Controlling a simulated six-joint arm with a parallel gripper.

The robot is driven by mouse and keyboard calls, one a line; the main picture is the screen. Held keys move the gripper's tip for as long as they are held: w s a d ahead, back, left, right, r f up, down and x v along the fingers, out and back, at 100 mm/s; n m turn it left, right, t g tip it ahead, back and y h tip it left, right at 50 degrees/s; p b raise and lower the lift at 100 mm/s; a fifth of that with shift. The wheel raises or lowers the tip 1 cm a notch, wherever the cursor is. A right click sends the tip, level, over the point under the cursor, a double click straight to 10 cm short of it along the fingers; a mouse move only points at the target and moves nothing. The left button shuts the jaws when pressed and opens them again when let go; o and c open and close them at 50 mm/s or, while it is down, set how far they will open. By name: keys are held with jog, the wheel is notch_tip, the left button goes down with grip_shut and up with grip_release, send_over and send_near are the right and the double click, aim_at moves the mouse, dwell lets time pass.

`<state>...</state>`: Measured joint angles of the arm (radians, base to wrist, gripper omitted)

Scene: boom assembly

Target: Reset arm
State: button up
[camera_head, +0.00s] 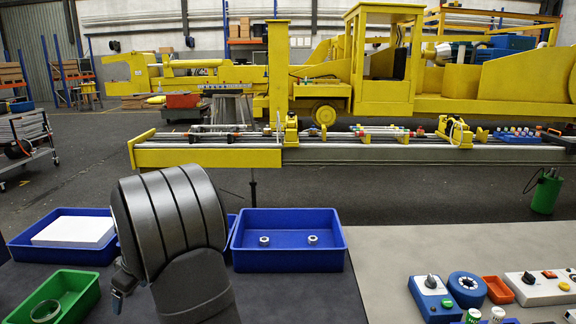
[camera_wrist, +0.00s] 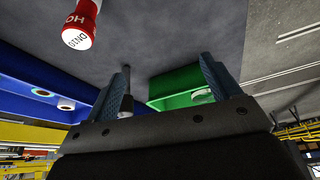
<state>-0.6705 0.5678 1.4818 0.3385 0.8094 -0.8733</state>
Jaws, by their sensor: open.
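My gripper (camera_wrist: 166,62) shows in the wrist view with its two dark blue fingers spread apart. I see nothing clamped between them. Behind the fingers is a green bin (camera_wrist: 178,85) with a pale ring in it. A small dark piece (camera_wrist: 127,104) shows beside the left finger; I cannot tell what it is.
A blue bin (camera_head: 289,264) holds two metal nuts. Another blue bin (camera_head: 25,256) holds a white block (camera_head: 75,232). A green tray (camera_head: 82,290) holds a ring. Control boxes (camera_head: 436,300) stand right. A red-and-white cylinder (camera_wrist: 78,38) is near the fingers in the wrist view. A yellow rail bench (camera_head: 210,158) lies beyond.

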jog(key=shift+s+a+f, duration=0.55)
jog(key=shift+a+f, duration=0.1)
jog(key=shift+f, duration=0.25)
jog(key=shift+s+a+f, duration=0.55)
jog(key=shift+a+f, duration=0.1)
jog(key=shift+f, duration=0.2)
jog(key=shift+o, duration=0.5)
